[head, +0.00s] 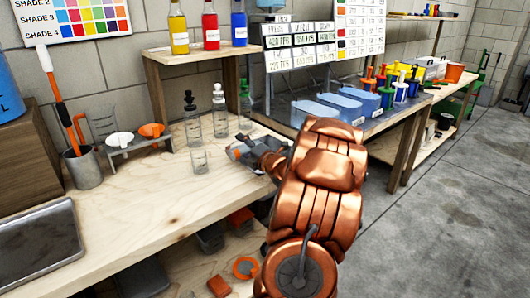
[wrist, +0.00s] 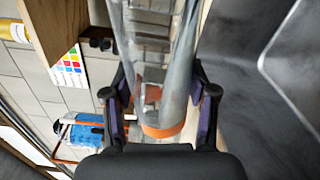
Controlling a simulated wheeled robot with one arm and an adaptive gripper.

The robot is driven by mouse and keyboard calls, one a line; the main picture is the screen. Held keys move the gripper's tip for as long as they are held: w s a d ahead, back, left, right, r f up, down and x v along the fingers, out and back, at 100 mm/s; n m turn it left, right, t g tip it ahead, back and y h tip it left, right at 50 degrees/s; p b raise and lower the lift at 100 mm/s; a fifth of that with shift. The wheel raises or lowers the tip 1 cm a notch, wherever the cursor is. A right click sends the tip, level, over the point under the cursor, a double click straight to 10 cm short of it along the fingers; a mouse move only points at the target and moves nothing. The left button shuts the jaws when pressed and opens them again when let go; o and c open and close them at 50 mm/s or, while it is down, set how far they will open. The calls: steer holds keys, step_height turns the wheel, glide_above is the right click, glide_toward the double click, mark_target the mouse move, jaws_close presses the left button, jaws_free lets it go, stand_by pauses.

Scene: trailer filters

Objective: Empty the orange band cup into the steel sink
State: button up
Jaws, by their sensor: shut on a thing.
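The orange band cup is a clear vessel with an orange band (wrist: 163,131) near my gripper in the wrist view. My gripper (wrist: 161,98) has a finger on each side and is shut on it. A grey streak (wrist: 186,75) runs along the cup's right side; I cannot tell if it is its contents. In the head view my gripper (head: 248,150) is over the bench's right edge, and orange shows at its tip. A steel basin (head: 79,235), likely the sink, is at lower left, cut off by the frame and well apart from my gripper.
Dropper bottles (head: 192,120) and a small clear beaker (head: 199,162) stand left of my gripper. A grey cup (head: 86,171) holds an orange-handled tool. A small stand (head: 138,142) carries white and orange pieces. The bench front (head: 140,220) is clear. Blue trays (head: 328,115) lie to the right.

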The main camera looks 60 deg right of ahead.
mark_target(253, 134)
steer(key=shift+d+f+m+p, duration=0.2)
steer(key=shift+d+m+p, duration=0.1)
steer(key=shift+m+p, duration=0.55)
stand_by(1.6)
steer(key=shift+s+d+r+m+p, duration=0.1)
steer(key=shift+d+r+m+p, duration=0.2)
steer(key=shift+m+p, duration=0.4)
steer(key=shift+s+d+r+m+p, duration=0.1)
steer(key=shift+r+m+p, duration=0.3)
steer(key=shift+m+p, duration=0.3)
steer(key=shift+s+d+r+m+p, duration=0.1)
steer(key=shift+d+r+m+p, duration=0.2)
steer(key=shift+m+p, duration=0.4)
stand_by(0.7)
steer(key=shift+s+d+r+m+p, duration=0.1)
steer(key=shift+d+r+m+p, duration=0.35)
steer(key=shift+m+p, duration=0.65)
steer(key=shift+s+d+r+m+p, duration=0.1)
steer(key=shift+d+r+m+p, duration=0.3)
steer(key=shift+p, duration=1.2)
